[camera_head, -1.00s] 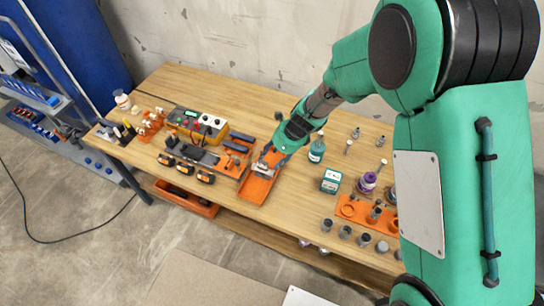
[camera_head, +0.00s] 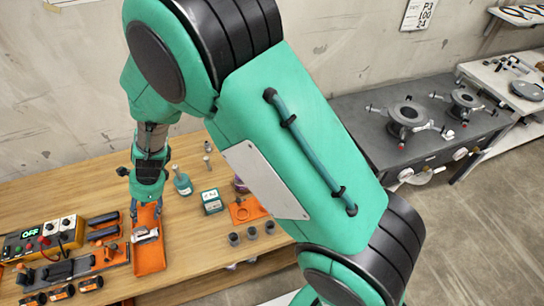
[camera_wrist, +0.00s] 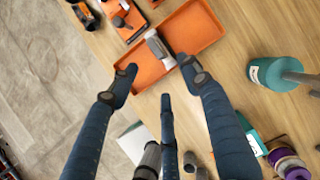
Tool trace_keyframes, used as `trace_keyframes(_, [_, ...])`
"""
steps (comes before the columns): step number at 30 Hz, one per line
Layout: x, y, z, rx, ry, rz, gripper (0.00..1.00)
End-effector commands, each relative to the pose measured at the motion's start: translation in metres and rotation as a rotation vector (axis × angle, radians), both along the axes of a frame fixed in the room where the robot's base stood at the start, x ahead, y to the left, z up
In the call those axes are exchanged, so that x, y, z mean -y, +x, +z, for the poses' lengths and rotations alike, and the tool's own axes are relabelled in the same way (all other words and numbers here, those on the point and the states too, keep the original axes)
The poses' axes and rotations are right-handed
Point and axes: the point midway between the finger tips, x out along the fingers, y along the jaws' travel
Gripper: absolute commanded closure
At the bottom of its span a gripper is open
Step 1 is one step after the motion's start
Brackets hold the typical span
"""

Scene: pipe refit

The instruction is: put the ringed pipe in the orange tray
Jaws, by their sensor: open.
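The orange tray (camera_head: 150,260) lies on the wooden table below my gripper (camera_head: 146,205); it also shows at the top of the wrist view (camera_wrist: 205,28). A short silver-grey pipe (camera_wrist: 159,47) with a pale band rests in the tray, lying at a slant across it near one long wall. It also shows in the head view (camera_head: 146,236). I cannot make out a ring on it clearly. My gripper (camera_wrist: 159,72) is open, its fingers spread just short of the pipe with nothing between the tips.
A teal bottle (camera_head: 182,184) and a green box (camera_head: 211,201) stand right of the tray. An orange holder (camera_head: 246,210) with grey pipes near it is farther right. A control box (camera_head: 40,240) and tools lie left. A grey bench (camera_head: 400,110) stands at the far right.

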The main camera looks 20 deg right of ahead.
Motion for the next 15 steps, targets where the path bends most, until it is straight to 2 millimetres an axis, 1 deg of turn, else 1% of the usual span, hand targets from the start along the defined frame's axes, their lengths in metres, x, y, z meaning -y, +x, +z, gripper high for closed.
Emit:
trace_keyframes(1, [0.008,0.003,0.014,0.02,0.003,0.02,0.52])
trace_keyframes(5, [0.033,0.007,0.052,0.084,0.004,0.105,0.52])
trace_keyframes(8, [0.056,0.008,0.085,0.142,-0.001,0.182,0.52])
trace_keyframes(12, [0.093,0.005,0.128,0.226,-0.017,0.295,0.52])
trace_keyframes(14, [0.109,0.002,0.146,0.261,-0.027,0.344,0.52])
trace_keyframes(15, [0.12,-0.001,0.157,0.284,-0.036,0.377,0.52])
